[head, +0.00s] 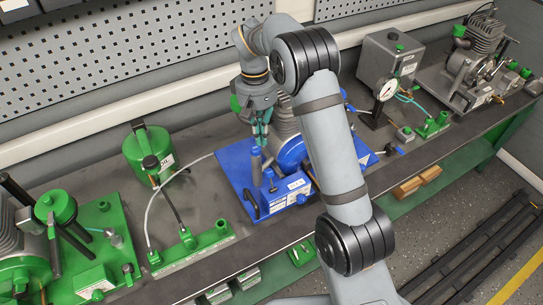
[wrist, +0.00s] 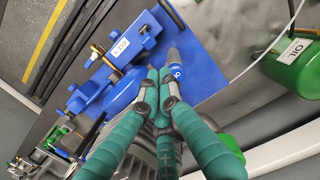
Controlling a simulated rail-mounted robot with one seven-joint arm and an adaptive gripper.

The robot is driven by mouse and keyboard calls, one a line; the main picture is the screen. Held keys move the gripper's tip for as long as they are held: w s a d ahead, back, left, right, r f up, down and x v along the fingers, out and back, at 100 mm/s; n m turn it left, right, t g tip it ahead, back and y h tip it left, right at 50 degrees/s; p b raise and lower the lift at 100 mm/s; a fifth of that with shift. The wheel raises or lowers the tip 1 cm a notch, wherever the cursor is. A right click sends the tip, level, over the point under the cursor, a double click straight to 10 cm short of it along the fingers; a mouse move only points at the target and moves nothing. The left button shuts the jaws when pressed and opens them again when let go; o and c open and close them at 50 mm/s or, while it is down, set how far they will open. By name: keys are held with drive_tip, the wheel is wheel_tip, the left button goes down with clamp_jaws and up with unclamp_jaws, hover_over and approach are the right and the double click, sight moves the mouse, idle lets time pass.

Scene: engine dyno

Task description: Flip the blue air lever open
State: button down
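My gripper (head: 261,138) hangs over the blue engine rig at the middle of the bench, pointing down. In the wrist view its teal fingers (wrist: 160,75) come together at the tips, with nothing seen between them. A grey cylinder with a blue band (wrist: 175,70) stands beside the tips; I cannot tell whether they touch. The rig has a blue base plate (head: 232,168), a blue labelled block (head: 290,190) and a blue-capped post (head: 255,152). I cannot tell for sure which blue part is the air lever; my arm and gripper hide part of the rig.
A green oil can (head: 147,150) stands to the left, with a green manifold (head: 195,243) and hoses in front of it. A green rig (head: 95,250) is at far left. A dial gauge (head: 387,90) stands to the right. The pegboard wall (head: 130,50) closes the back.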

wheel_tip(320, 180, down, 10)
drive_tip(key=s+p, duration=0.1)
drive_tip(key=p, duration=0.1)
idle(0.6)
drive_tip(key=shift+s, duration=0.15)
